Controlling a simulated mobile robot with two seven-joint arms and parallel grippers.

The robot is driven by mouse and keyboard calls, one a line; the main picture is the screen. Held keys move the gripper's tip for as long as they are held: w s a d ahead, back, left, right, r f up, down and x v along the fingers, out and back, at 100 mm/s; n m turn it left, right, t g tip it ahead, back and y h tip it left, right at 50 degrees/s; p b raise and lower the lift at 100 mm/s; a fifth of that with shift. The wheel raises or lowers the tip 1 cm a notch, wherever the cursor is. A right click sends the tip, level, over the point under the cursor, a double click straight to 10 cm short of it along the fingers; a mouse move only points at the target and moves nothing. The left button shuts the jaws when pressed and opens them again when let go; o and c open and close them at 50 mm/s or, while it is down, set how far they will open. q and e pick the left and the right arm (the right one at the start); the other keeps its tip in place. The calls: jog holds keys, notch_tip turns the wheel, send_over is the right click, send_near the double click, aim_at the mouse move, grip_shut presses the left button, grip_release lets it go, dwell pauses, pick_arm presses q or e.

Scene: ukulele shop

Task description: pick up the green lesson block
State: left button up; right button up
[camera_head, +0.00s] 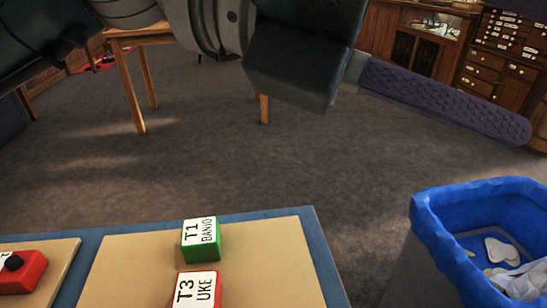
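The green lesson block (201,240) stands on a tan board (262,265) on the blue-edged table. It has a white face lettered "T1 BANJO". My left arm comes in from the upper left, across the top of the view. My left gripper (445,103) shows a long purple textured finger pointing right, well above and to the right of the block and apart from it. I cannot make out a second finger or anything held. My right gripper is not in view.
A red block (198,290) lettered "T3 UKE" stands just in front of the green one. A red block with a black knob (22,272) is at the far left. A blue-lined bin (440,225) stands to the right. Carpet lies open beyond the table.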

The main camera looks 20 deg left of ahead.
pick_arm(q)
jog(key=w+a+f+m+y+b, duration=0.1)
jog(key=a+f+m+y+b, duration=0.1)
jog(key=a+f+y, duration=0.5)
jog(key=y+b, duration=0.3)
jog(key=y, duration=0.5)
send_over(199, 230)
jog(key=shift+g, duration=0.3)
notch_tip(199, 230, down, 9)
jog(key=shift+s+f, duration=0.1)
jog(key=shift+f, duration=0.1)
notch_tip(199, 230, down, 4)
jog(key=shift+r, duration=0.25)
notch_tip(199, 230, down, 6)
jog(key=shift+r+b, duration=0.1)
jog(key=shift+b, duration=0.2)
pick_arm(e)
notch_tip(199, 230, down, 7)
pick_arm(q)
jog(key=shift+c, duration=0.3)
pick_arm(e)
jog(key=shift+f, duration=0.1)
pick_arm(q)
jog(key=c, duration=1.4)
